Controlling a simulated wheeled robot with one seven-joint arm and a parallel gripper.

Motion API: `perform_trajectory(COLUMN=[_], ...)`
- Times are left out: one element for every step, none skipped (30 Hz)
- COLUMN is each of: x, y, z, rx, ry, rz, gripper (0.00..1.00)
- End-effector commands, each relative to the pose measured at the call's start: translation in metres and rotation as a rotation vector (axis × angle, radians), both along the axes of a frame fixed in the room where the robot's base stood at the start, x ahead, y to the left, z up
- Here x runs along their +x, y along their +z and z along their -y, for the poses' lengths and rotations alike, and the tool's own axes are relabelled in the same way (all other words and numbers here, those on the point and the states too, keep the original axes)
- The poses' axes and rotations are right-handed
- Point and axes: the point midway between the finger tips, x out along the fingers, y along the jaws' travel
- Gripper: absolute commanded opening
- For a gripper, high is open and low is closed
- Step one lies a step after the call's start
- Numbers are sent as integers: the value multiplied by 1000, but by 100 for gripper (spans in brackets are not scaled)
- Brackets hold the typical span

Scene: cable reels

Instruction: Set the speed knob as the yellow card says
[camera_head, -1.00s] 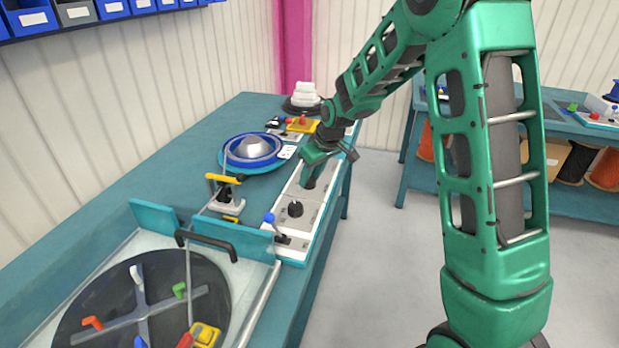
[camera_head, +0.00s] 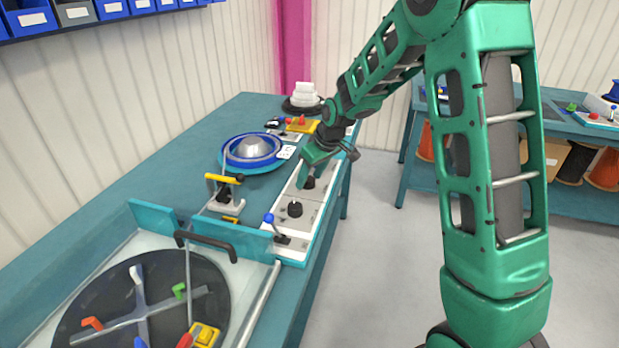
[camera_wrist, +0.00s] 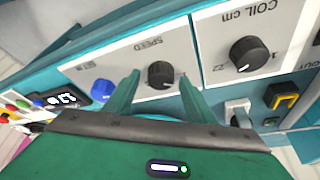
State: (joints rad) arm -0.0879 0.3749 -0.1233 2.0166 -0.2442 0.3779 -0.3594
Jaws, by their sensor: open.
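The black speed knob (camera_wrist: 160,73) sits on a white panel under the upside-down word SPEED, seen in the wrist view. My gripper (camera_wrist: 159,71) is open, with one finger on each side of this knob. I cannot tell if the fingers touch it. The knob's pointer mark is too small to read surely. In the head view my gripper (camera_head: 318,166) is over the far part of the panel strip, by a dark knob (camera_head: 308,183). I cannot make out a yellow card with readable writing in either view.
A COIL cm knob (camera_wrist: 248,55) is right of the speed knob, and a blue knob (camera_wrist: 102,90) is left. In the head view a blue-tipped lever (camera_head: 269,218) stands at the strip's near end. A blue reel (camera_head: 251,153) lies left.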

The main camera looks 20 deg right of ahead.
Motion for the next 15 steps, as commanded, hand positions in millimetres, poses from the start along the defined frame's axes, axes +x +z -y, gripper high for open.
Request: perform_trajectory(x=[0,-1,-2,-3,-4,-6,-8,-10,-12,-15,-16,-19,-21,-23,-25], y=[2,4,8,11,15,20,25,30,38,43,48,56,61,65,72], z=[0,1,1,2,3,4,4,5,7,8,9,11,12,13,14], rx=[0,0,0,1,1,1,1,1,1,1,1,1,1,1,1], ry=[0,0,0,0,0,0,0,0,0,0,0,0,0,-1,-1], rz=[1,1,2,3,3,3,3,4,4,4,4,4,3,3,3], gripper=[50,50,50,50,50,50,50,50,50,50,50,50,50,50,50])
